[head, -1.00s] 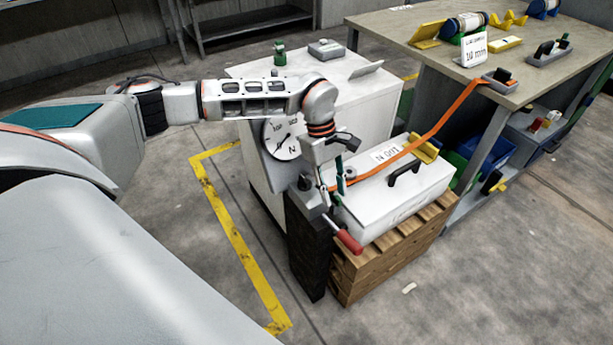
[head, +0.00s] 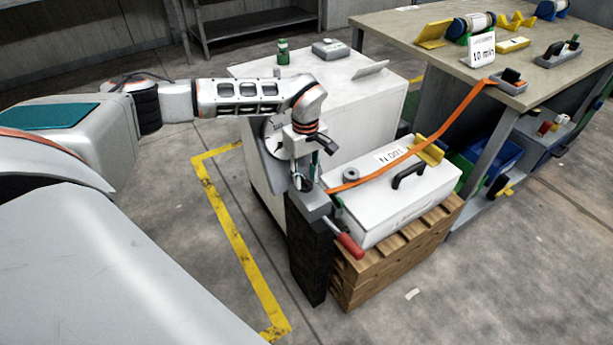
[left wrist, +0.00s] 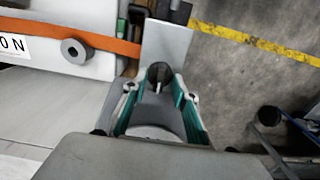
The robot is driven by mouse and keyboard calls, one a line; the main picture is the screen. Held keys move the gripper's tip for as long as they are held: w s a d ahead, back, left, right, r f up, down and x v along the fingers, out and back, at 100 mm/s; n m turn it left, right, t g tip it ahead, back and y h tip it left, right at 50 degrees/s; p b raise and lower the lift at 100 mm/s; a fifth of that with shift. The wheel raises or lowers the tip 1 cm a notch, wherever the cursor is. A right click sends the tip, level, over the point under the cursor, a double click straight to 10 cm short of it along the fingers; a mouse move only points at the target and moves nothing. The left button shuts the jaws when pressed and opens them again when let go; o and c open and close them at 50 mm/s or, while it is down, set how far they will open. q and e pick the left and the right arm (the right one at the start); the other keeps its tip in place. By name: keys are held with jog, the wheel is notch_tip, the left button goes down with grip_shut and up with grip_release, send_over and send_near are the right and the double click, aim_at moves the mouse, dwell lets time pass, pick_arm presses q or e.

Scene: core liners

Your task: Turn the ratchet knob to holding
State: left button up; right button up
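The ratchet knob (left wrist: 158,73) is a small dark round knob with a pale pointer mark, on a grey bracket (left wrist: 165,40) in the left wrist view. In the head view the bracket (head: 310,203) tops a black post (head: 308,250), with a red-gripped lever (head: 350,245) beside it. My left gripper (left wrist: 159,92) points at the knob, its teal-padded fingers apart on either side of the line to it. In the head view the gripper (head: 304,180) is just above the bracket and largely hides the knob. I cannot tell whether the fingers touch it. My right gripper is not in view.
An orange strap (head: 410,146) runs from the bracket over a white box (head: 405,205) to the workbench (head: 400,25). The box sits on a wooden pallet (head: 390,260). A white cabinet (head: 345,95) with a dial stands behind my left arm. The floor left of the post is clear.

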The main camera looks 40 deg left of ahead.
pick_arm(q)
grip_shut()
